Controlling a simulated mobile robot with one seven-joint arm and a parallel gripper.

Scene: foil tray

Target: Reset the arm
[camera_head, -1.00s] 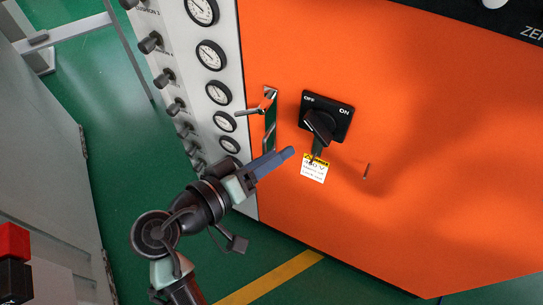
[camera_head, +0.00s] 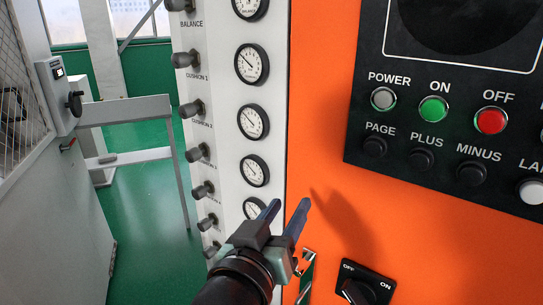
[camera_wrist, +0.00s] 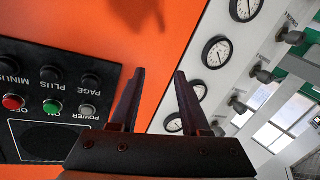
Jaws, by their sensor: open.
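My gripper (camera_head: 286,214) is in the lower middle of the head view, in front of the orange cabinet (camera_head: 325,150). Its two blue-grey fingers are spread apart with nothing between them. In the wrist view my gripper (camera_wrist: 157,75) also shows open and empty, with the cabinet face and the white gauge panel beyond it. No held object shows in either view. I cannot tell the exact gap between the fingertips and the panel.
A black control panel (camera_head: 460,190) with green and red buttons is at right. A white panel (camera_head: 222,60) with gauges and knobs is left of the cabinet. Green floor (camera_head: 150,230) lies further left, beside a grey cabinet (camera_head: 60,240).

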